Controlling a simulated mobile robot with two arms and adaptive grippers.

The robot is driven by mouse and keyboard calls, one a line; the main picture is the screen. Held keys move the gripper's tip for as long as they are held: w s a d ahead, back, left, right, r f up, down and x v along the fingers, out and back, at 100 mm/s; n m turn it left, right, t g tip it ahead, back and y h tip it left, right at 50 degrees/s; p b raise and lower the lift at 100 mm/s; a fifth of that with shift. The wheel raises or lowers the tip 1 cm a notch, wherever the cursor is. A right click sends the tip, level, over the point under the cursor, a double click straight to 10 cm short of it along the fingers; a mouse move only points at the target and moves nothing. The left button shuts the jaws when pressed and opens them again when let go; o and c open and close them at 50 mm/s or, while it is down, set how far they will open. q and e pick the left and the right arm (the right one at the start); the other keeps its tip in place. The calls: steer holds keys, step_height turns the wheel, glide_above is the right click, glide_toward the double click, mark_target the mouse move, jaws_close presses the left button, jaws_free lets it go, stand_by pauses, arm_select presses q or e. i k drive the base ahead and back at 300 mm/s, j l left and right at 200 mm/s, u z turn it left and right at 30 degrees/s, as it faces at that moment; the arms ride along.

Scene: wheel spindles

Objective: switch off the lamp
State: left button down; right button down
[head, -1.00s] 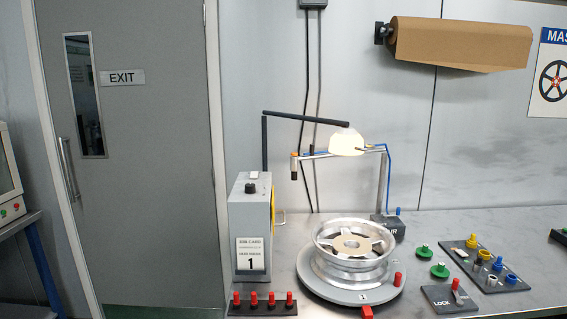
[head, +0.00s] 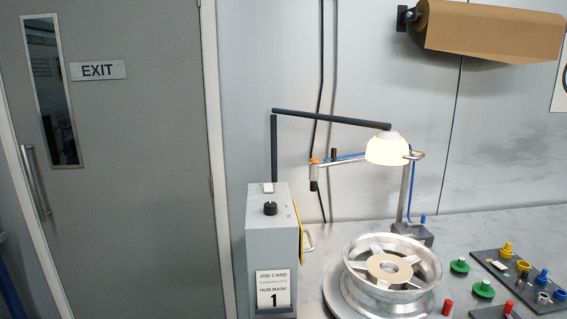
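The lamp has a white dome shade (head: 387,149) that glows warm, so it is lit. It hangs from a dark jointed arm (head: 330,118) above the bench, behind the wheel. The lamp arm's post rises behind a grey box (head: 273,240). On top of the box are a black knob (head: 270,208) and a small white rocker-like part (head: 268,187); which of these works the lamp I cannot tell. Neither of my grippers is in view.
A silver wheel (head: 384,265) sits on a round grey turntable. A metal stand (head: 406,190) with a blue hose is behind it. Green knobs (head: 460,265) and a dark panel of coloured caps (head: 515,275) lie to the right. A grey exit door (head: 120,180) is at left.

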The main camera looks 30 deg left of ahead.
mark_target(268, 187)
steer(key=i+j, duration=0.1)
steer(key=j, duration=0.3)
steer(key=i+j, duration=0.1)
steer(key=j, duration=0.35)
steer(key=i+j+z, duration=0.1)
steer(key=j, duration=0.3)
steer(key=i+j, duration=0.1)
steer(key=j, duration=0.35)
